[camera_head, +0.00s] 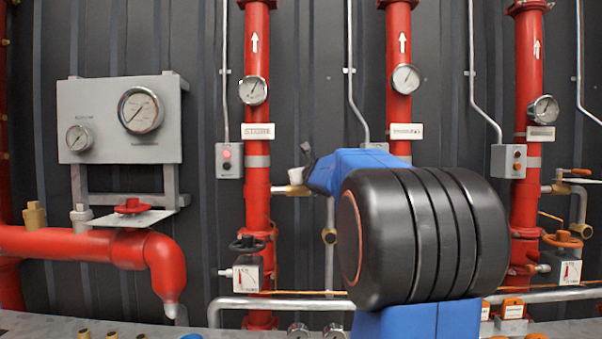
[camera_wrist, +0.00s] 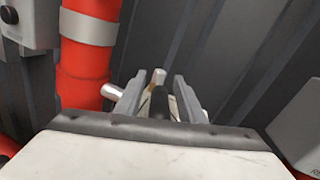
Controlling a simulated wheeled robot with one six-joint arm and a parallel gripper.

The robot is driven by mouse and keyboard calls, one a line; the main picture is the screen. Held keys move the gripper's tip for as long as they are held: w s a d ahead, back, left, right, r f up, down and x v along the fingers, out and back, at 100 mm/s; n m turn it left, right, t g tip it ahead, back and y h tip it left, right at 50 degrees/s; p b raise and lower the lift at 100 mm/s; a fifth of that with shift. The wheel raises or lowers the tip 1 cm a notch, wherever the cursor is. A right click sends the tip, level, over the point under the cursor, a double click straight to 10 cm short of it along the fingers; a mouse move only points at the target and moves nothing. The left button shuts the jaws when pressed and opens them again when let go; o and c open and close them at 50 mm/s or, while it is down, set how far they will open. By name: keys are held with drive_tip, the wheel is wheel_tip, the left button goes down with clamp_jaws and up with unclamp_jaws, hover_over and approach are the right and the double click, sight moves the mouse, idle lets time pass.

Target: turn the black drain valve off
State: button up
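In the wrist view, my gripper (camera_wrist: 157,92) has its two grey fingers apart. A small dark part (camera_wrist: 159,104) shows between them, with a visible gap to the fingers; it may be the handle of the black drain valve, but I cannot tell for certain. A pale round-ended fitting (camera_wrist: 159,77) and a brass-coloured part stand just beyond. In the head view, my blue and black arm covers the middle, and the fingers are not clear. A brass fitting (camera_head: 296,175) shows beside my arm's left end, on a branch of the left riser.
A red riser (camera_head: 257,205) stands close left of my gripper, also in the wrist view (camera_wrist: 82,75). A silver stub (camera_wrist: 113,91) sticks out beside the left finger.

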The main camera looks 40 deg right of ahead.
drive_tip(key=v, duration=1.7)
drive_tip(key=shift+s, duration=0.2)
